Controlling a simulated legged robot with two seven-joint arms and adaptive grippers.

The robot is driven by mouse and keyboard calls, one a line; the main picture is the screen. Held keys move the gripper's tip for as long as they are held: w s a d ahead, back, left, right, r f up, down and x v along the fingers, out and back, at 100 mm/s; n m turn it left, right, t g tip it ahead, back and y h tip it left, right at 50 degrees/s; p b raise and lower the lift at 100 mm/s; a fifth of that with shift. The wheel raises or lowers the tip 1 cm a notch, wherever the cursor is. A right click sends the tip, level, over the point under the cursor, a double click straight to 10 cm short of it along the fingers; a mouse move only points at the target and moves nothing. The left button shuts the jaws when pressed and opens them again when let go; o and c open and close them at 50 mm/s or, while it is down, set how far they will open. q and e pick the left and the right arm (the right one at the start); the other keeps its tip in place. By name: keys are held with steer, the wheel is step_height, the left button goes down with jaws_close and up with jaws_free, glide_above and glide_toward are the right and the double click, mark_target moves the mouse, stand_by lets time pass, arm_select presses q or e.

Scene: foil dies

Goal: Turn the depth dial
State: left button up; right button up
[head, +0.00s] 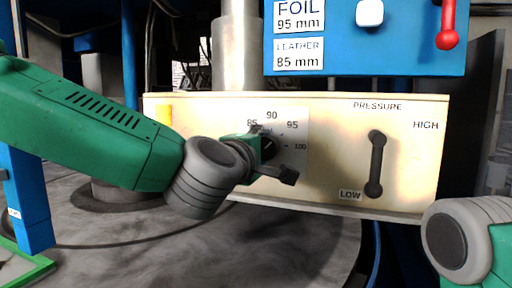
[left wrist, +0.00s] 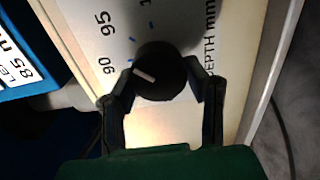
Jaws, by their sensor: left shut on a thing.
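The depth dial (left wrist: 160,72) is a round black knob with a white pointer line, on a cream panel marked with depth numbers. In the left wrist view the pointer is directed left, roughly toward the 90 mark. My left gripper (left wrist: 163,85) is shut on the dial, one finger on each side of it. In the head view my left gripper (head: 273,160) covers much of the dial and the lower part of its scale; 85, 90, 95 and 100 show around it. My right gripper is out of view; only part of my right arm shows at the lower right.
On the same panel (head: 325,180), right of the dial, is a black pressure lever (head: 376,163) between LOW and HIGH labels. Above hangs a blue box (head: 345,55) with FOIL 95 mm and LEATHER 85 mm labels and a red lever (head: 447,25). A grey round surface (head: 290,250) lies below.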

arm_select(q)
steer(key=shift+s+d+f, duration=0.25)
steer(key=shift+d, duration=0.15)
steer(key=o, duration=1.2)
steer(key=shift+c, duration=0.2)
steer(key=shift+d+r, duration=0.1)
steer(key=shift+d, duration=0.35)
steer(key=shift+s+a, duration=0.15)
steer(key=shift+a, duration=0.05)
steer(key=v, duration=1.1)
steer(key=shift+s+d, duration=0.2)
